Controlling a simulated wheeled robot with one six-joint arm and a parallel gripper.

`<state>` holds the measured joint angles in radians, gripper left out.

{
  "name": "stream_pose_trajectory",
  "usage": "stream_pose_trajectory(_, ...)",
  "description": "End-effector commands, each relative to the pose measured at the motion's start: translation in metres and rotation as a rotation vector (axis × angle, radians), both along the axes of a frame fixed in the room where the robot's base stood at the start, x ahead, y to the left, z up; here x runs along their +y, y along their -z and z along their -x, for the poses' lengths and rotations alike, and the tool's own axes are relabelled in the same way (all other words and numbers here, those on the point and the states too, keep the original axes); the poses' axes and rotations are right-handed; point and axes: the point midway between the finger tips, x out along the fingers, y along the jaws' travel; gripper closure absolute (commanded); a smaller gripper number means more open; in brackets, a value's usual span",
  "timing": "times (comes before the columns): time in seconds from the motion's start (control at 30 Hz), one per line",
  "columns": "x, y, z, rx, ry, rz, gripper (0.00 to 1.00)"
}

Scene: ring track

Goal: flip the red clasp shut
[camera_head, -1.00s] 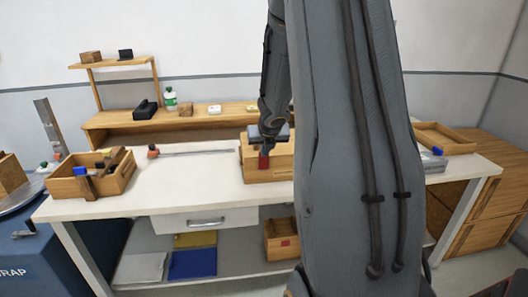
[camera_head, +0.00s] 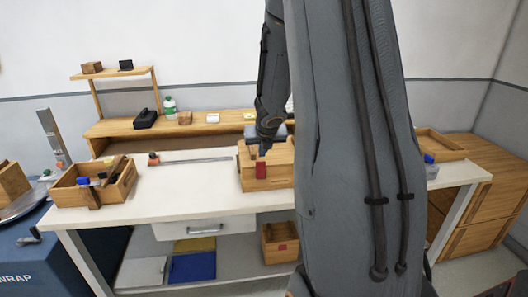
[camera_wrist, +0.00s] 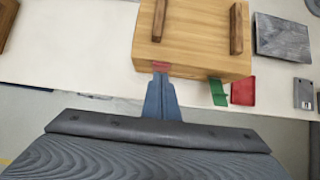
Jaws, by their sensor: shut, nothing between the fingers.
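The wooden box (camera_head: 250,180) stands on the workbench, partly hidden by my arm in the head view. Its red clasp (camera_head: 261,171) lies against the front face, near the top edge. In the wrist view the box top (camera_wrist: 195,30) carries two dark wood strips. The red clasp shows there as a small red patch (camera_wrist: 160,66) at the front edge. My gripper (camera_wrist: 161,76) is shut and empty, its tips at or just in front of that patch. I cannot tell whether they touch it. In the head view my gripper (camera_head: 266,148) is just above the clasp.
A green strip (camera_wrist: 218,93) and a red square piece (camera_wrist: 243,91) lie beside the box front. A grey plate (camera_wrist: 283,37) is to its right. A wooden tray (camera_head: 68,192) with small items stands at the bench's left. The bench between is mostly clear.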

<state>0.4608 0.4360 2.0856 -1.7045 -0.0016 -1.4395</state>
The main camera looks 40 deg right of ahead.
Motion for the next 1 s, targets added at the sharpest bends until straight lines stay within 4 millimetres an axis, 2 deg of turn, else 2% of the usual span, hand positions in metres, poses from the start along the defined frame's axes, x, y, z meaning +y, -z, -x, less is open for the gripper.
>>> stream_pose_trajectory(0.1, -0.001, -0.015, 0.000, 0.000, -0.001, 0.001, 1.00)
stream_pose_trajectory(0.4, -0.002, -0.036, -0.002, 0.000, -0.001, 0.001, 1.00)
stream_pose_trajectory(1.0, -0.003, -0.038, -0.003, 0.000, 0.000, 0.000, 1.00)
